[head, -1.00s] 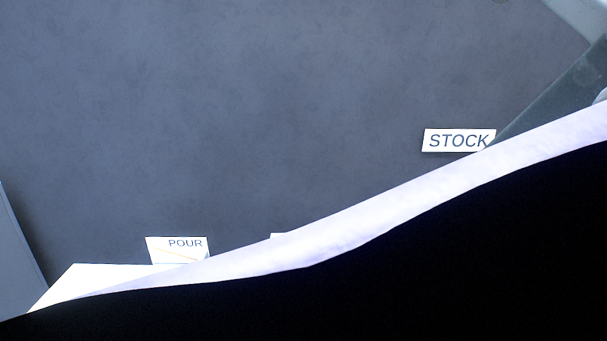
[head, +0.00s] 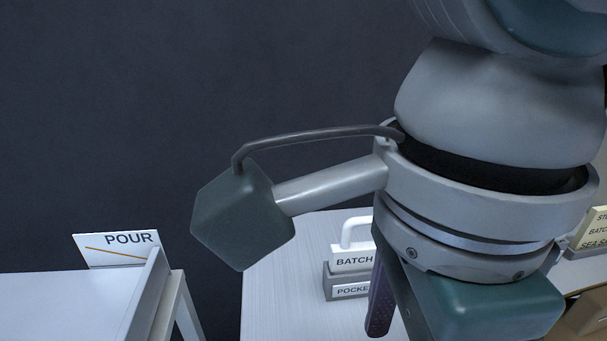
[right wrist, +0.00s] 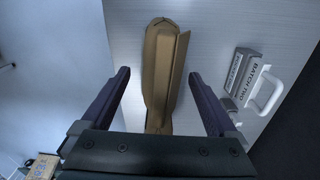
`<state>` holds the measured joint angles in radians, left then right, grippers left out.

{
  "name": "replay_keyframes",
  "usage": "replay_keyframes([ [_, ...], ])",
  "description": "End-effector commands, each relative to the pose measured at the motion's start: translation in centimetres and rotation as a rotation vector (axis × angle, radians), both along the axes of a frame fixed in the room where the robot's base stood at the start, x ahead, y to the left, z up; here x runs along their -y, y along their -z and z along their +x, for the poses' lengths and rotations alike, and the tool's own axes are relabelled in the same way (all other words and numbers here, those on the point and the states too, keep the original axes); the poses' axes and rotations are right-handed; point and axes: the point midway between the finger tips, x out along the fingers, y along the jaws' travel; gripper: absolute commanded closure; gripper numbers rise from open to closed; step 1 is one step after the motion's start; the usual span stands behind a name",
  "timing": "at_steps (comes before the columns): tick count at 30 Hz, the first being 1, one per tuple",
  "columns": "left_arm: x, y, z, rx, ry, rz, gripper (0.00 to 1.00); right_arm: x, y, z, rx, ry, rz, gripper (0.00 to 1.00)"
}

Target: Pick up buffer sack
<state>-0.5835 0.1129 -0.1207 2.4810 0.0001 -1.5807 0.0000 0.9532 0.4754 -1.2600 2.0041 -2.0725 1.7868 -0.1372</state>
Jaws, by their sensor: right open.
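A brown sack (right wrist: 160,70), which I take to be the buffer sack, lies on the white table (right wrist: 205,40) in the right wrist view. It is long, with a raised fold or seam along its length. My right gripper (right wrist: 163,85) is open, with one dark finger on each side of the sack and a gap to each. I cannot tell how far above the table the fingertips are. In the head view my right arm and wrist hide the sack, and one finger of the right gripper (head: 382,300) shows. My left gripper is not in view.
A grey holder labelled POCKET (head: 345,288) with a white-handled BATCH piece (head: 352,258) stands on the table, close to the right finger. A white surface with a POUR sign (head: 118,248) is at left. A STOCK-type label (head: 595,232) is at the right edge.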

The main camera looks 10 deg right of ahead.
Motion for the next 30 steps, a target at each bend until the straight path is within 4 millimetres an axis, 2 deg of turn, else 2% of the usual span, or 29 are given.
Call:
replay_keyframes([
  [4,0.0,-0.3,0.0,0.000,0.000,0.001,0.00,0.3,2.5,0.0,-0.005,0.002,-0.002,0.06],
  [7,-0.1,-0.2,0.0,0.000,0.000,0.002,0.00,0.2,3.7,0.0,-0.004,0.001,0.000,0.06],
  [15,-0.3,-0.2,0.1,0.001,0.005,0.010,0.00,0.2,4.1,0.1,-0.001,0.000,0.001,0.06],
  [30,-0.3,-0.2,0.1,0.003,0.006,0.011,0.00,0.2,4.1,0.1,-0.001,0.000,0.001,0.61],
])
